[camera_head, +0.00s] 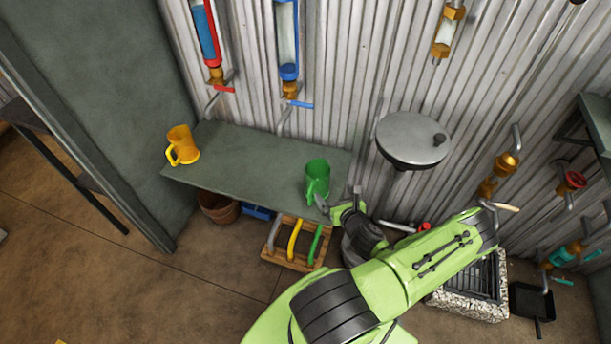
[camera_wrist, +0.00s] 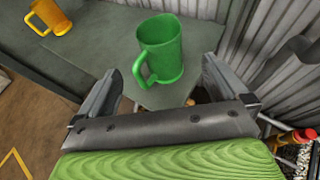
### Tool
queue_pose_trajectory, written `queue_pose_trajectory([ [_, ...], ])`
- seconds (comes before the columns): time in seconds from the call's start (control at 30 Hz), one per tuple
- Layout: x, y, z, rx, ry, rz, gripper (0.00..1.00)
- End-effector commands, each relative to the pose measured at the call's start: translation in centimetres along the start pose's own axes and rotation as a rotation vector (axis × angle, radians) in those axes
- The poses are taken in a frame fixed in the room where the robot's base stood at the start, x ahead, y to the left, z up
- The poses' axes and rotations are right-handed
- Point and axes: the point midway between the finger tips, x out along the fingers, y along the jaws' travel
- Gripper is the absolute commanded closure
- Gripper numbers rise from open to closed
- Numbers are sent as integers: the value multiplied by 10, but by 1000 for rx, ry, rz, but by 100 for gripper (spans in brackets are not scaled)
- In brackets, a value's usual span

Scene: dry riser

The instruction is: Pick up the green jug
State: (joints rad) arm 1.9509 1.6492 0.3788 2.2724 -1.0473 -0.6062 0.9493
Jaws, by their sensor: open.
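The green jug (camera_head: 317,180) stands upright on the right end of the grey-green shelf (camera_head: 250,155), its handle toward the front. My gripper (camera_head: 338,200) is at the shelf's right front corner, just right of and in front of the jug. In the wrist view the green jug (camera_wrist: 160,48) lies ahead, between the lines of the two spread fingers, its handle to the left. My gripper (camera_wrist: 155,88) is open and empty. The jug appears just beyond the fingertips; I cannot tell whether any finger touches it.
A yellow jug (camera_head: 182,145) stands at the shelf's left end. Tubes with taps (camera_head: 287,50) hang on the corrugated wall above. A round grey lidded drum (camera_head: 412,138) stands right of the shelf. A wooden rack (camera_head: 294,244) with coloured handles sits on the floor below.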

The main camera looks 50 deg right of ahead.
Motion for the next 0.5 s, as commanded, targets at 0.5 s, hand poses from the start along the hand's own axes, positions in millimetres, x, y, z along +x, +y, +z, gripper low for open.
queue_pose_trajectory([
  [0.5, 102, 0, -2, 3, -2, -3, 0],
])
